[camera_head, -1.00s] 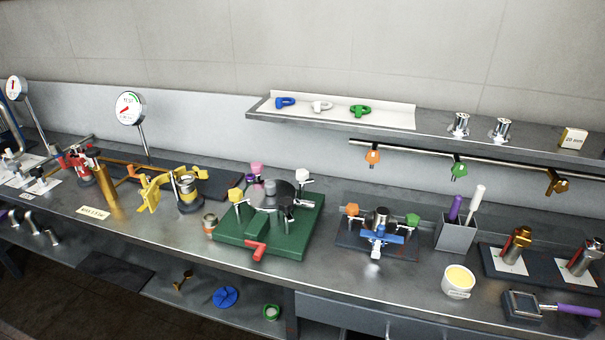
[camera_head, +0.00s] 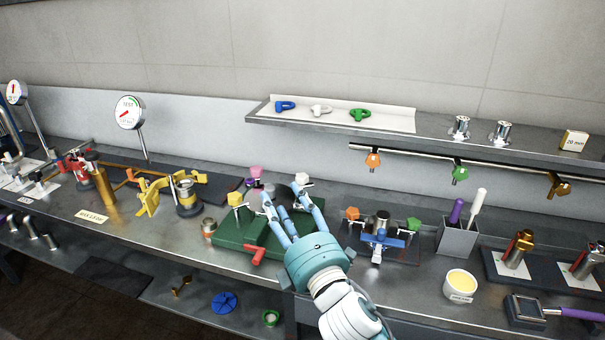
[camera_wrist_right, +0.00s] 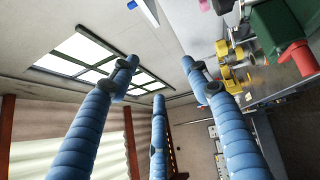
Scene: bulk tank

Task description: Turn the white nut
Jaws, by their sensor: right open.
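The white nut (camera_head: 302,177) sits at the back right of the green fixture (camera_head: 233,231). A yellow nut (camera_head: 235,198) and a pink nut (camera_head: 256,171) stand on the same fixture, with a red handle (camera_head: 255,255) at its front. My right gripper (camera_head: 283,197) has its blue fingers spread over the fixture. One fingertip is just below the white nut in the picture; I cannot tell if they touch. The fingers hide most of the fixture's middle. In the right wrist view the fingers (camera_wrist_right: 158,82) are apart and empty. My left gripper is not in view.
A smaller fixture with orange and green nuts (camera_head: 413,224) stands right of my right arm. A grey holder (camera_head: 456,239) and a white cup (camera_head: 460,285) are further right. A shelf (camera_head: 255,117) overhangs the bench behind. Yellow tooling (camera_head: 150,195) stands left.

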